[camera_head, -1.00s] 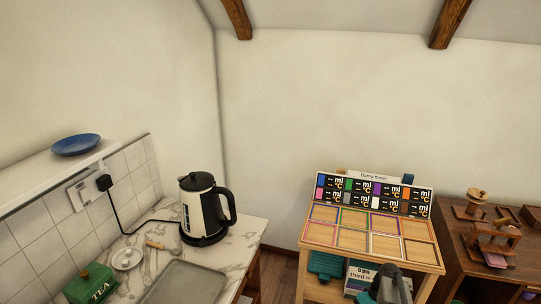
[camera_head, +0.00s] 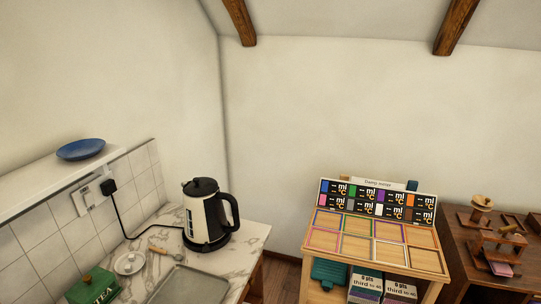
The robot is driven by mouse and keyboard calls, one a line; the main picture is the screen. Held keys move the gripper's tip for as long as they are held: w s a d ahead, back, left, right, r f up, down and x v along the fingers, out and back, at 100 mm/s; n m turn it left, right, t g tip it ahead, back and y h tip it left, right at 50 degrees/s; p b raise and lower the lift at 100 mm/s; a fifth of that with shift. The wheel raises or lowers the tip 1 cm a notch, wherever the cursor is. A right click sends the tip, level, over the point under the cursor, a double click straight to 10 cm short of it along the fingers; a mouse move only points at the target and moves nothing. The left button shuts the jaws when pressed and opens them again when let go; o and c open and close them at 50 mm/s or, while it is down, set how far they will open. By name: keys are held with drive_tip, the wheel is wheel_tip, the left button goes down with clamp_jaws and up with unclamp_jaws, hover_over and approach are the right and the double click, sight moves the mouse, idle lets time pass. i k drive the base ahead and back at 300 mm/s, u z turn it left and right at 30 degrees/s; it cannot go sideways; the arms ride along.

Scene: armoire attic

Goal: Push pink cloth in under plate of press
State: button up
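A small wooden press (camera_head: 513,240) stands on the dark brown cabinet at the right side of the head view. A small pink cloth (camera_head: 501,269) lies low at the front of the press. Part of it shows in front, and I cannot tell how far it reaches under the plate. My gripper is not in view.
A wooden stand with a framed grid tray (camera_head: 372,254) and a label board (camera_head: 376,203) is left of the cabinet (camera_head: 458,240). A wooden dripper (camera_head: 480,205) stands behind the press. A kettle (camera_head: 205,217), grey tray (camera_head: 185,287) and green tea tin (camera_head: 92,287) occupy the marble counter.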

sight(499, 269)
drive_tip(key=z, duration=4.35)
drive_tip(key=i, duration=0.1)
drive_tip(key=u, duration=2.9)
drive_tip(key=i, duration=0.55)
drive_tip(key=z, duration=0.1)
drive_tip(key=k, duration=0.4)
drive_tip(key=z, duration=0.05)
